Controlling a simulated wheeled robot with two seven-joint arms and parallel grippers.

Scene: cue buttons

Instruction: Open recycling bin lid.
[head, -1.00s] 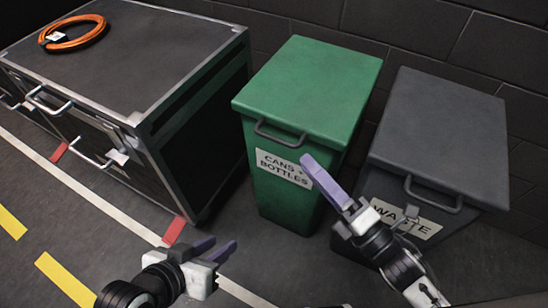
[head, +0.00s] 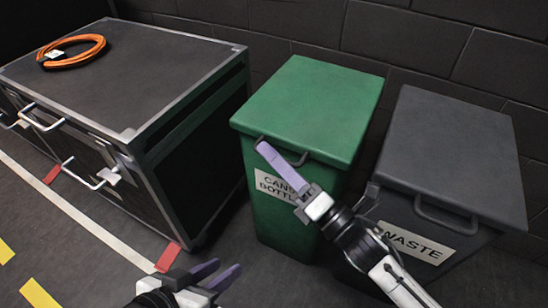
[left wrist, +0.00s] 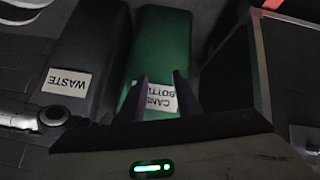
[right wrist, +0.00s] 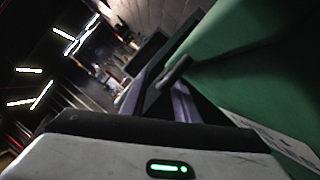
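The green recycling bin (head: 312,105), labelled for cans and bottles, stands with its lid closed. Its grey bar handle (head: 290,152) is on the lid's front edge and also shows in the right wrist view (right wrist: 176,72). My right gripper (head: 264,148) is at this handle, partly covering it and the label. In the right wrist view its fingers are apart, with the handle close by the fingertips; I cannot tell whether they touch. My left gripper (head: 228,268) is open and empty, low in front of the bin. The left wrist view shows its parted fingers before the bin's label (left wrist: 158,98).
A grey waste bin (head: 450,150) with a closed lid stands right of the green bin, under my right forearm. A black equipment case (head: 130,75) with an orange cable coil (head: 72,50) on top stands at left. A dark block wall (head: 420,40) is behind. Floor in front is clear.

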